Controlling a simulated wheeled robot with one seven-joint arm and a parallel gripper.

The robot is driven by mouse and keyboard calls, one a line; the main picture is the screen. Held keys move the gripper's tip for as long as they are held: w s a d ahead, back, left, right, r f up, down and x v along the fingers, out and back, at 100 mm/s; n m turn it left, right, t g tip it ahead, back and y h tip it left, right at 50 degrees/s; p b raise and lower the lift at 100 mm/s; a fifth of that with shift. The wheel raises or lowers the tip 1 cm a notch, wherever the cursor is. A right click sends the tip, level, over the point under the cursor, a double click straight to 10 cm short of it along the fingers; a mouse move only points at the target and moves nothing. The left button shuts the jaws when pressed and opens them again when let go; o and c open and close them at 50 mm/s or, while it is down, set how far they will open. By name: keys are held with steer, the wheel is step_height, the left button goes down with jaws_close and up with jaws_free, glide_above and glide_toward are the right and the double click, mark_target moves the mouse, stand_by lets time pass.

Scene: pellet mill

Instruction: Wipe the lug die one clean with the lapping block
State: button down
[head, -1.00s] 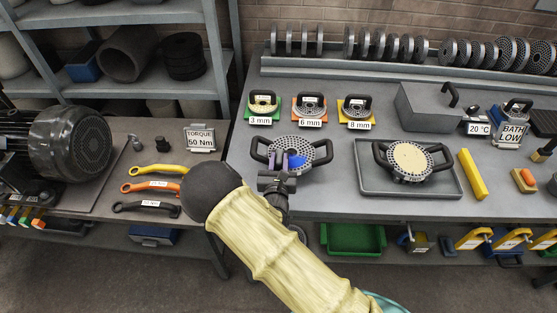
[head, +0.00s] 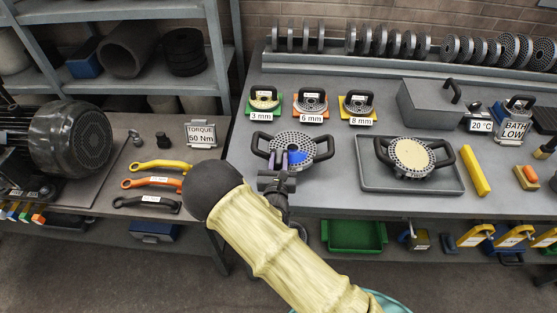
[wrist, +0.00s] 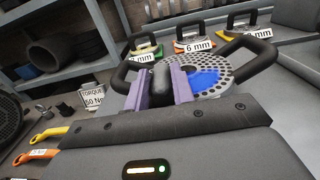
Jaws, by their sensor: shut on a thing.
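A round die with many holes and two black lug handles (head: 296,137) lies on the bench, left of the tray. It fills the upper middle of the wrist view (wrist: 225,62), with a blue patch on its right part. I cannot read a name on it. My gripper (head: 280,160) is over its near left part. In the wrist view, its purple fingers (wrist: 161,84) are shut on a dark block with a rounded top, taken to be the lapping block (wrist: 160,72). The block's underside is hidden, so I cannot tell whether it touches the die.
A second two-handled die with a cream face (head: 411,154) stands in a grey tray (head: 375,184) to the right. Small dies labelled 3, 6 and 8 mm (head: 310,101) stand behind. A yellow bar (head: 476,172) lies right of the tray. Coloured wrenches (head: 152,182) lie left.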

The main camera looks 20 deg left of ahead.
mark_target(279, 153)
steer(key=shift+w, duration=0.1)
steer(key=shift+b+x, duration=0.3)
steer(key=shift+x, duration=1.4)
steer(key=shift+w+a, duration=0.15)
steer(key=shift+w, duration=0.4)
steer(key=shift+s, duration=0.2)
steer(key=shift+p+v, duration=0.5)
steer(key=shift+v, duration=1.65)
steer(key=shift+x, duration=1.5)
steer(key=shift+w+b, duration=0.1)
steer(key=shift+b, duration=0.2)
